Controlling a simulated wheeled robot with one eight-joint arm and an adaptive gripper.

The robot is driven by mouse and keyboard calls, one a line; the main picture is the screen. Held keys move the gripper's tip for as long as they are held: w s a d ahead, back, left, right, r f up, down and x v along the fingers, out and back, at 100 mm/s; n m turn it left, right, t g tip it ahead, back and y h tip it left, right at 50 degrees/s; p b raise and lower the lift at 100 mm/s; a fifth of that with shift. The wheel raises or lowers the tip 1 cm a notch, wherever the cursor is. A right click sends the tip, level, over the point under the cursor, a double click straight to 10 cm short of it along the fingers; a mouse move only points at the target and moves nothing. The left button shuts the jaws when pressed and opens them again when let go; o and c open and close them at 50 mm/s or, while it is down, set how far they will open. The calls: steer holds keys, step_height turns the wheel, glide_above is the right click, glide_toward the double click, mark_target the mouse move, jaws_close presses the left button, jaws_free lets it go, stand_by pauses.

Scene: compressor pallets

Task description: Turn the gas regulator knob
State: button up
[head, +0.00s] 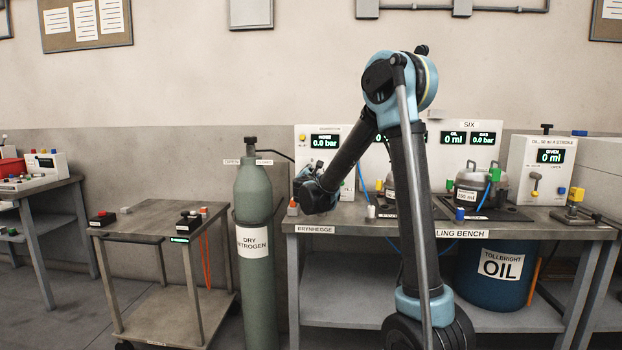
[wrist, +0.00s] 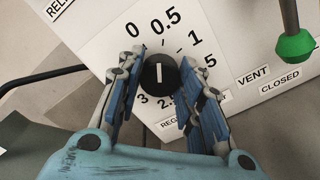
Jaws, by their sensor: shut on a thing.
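The gas regulator knob (wrist: 159,73) is round and black with a white line, at the middle of a white dial plate (wrist: 185,28) in the wrist view. The line stands nearly upright in the picture, its upper end toward the 0.5 mark. My gripper (wrist: 162,80) is shut on the knob, with one blue-padded finger on each side. In the head view my gripper (head: 312,192) is at the left end of the filling bench, in front of the white panel (head: 310,135), and hides the knob. The display above reads 0.0 bar.
A green-tipped lever (wrist: 295,46) stands right of the dial, near VENT and CLOSED labels. A green nitrogen cylinder (head: 256,270) stands left of the bench (head: 335,241). A cart (head: 150,217) is further left. Metal pots (head: 478,185) and hoses are on the bench.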

steer(key=shift+s+d, duration=0.1)
steer(key=shift+d, duration=0.1)
steer(key=o, duration=1.1)
steer(key=shift+a, duration=0.1)
steer(key=s, duration=1.1)
steer(key=shift+s+a+f, duration=0.1)
steer(key=shift+s+a, duration=0.1)
steer(key=shift+s, duration=0.2)
